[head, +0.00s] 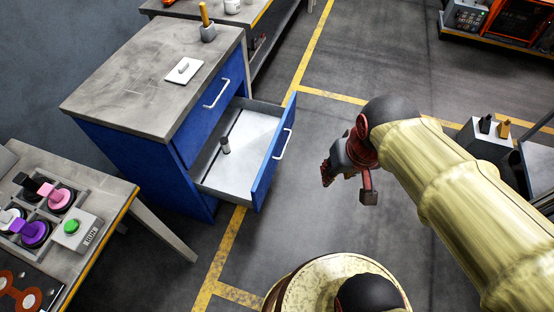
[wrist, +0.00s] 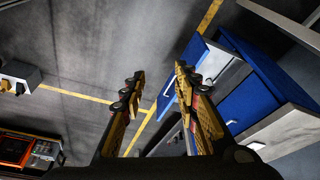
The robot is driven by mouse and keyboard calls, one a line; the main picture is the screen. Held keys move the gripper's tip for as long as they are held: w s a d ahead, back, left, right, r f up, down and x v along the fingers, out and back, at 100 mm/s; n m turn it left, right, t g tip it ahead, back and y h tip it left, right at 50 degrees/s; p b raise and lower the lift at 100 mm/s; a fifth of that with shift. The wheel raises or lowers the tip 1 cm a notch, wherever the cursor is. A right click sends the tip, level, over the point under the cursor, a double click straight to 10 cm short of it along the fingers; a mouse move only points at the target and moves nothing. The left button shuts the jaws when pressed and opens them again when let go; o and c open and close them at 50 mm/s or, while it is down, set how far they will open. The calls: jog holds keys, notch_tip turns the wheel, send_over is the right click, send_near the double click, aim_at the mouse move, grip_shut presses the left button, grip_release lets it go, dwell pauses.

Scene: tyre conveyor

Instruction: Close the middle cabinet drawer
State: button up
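The blue cabinet (head: 145,165) with a grey worktop stands left of centre in the head view. Its middle drawer (head: 271,157) is pulled far out, below a shut upper drawer (head: 208,108). The open drawer has a white handle (head: 282,144) and holds a small grey cylinder (head: 224,145). My gripper (head: 345,180) is to the right of the drawer front, apart from it. In the wrist view, its two fingers (wrist: 159,74) are spread with nothing between them. The open drawer (wrist: 178,88) shows there beyond the right finger.
A white plate with a small knob (head: 184,71) and a yellow-handled tool in a block (head: 207,25) are on the worktop. A table (head: 115,190) with coloured parts and a green button stands at left. The floor between gripper and drawer is clear.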

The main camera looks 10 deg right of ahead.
jog(key=w+f+m+g+y+p, duration=0.1)
jog(key=w+f+m, duration=0.1)
jog(key=f, duration=0.2)
jog(key=w+f+m+g+y, duration=0.1)
jog(key=w+f+m+g, duration=0.1)
jog(key=f, duration=0.3)
jog(key=w+f+m+g+y+p, duration=0.1)
jog(key=w+f+m+y, duration=0.1)
jog(key=f, duration=0.3)
jog(key=shift+w+a+f+g+p, duration=0.1)
jog(key=shift+w+g+p, duration=0.25)
jog(key=shift+w, duration=0.35)
grip_shut()
jog(key=m+t+y+b, duration=0.2)
jog(key=m+t+y, duration=0.3)
jog(key=m, duration=1.2)
send_near(268, 166)
jog(key=shift+t+h, duration=0.5)
jog(key=shift+t, duration=0.05)
jog(key=shift+w+a+f, duration=0.15)
jog(key=shift+a+f, duration=0.5)
jog(key=shift+a, duration=0.25)
jog(key=shift+w+a+f, duration=0.15)
jog(key=shift+a+f, duration=0.55)
jog(key=shift+a, duration=0.2)
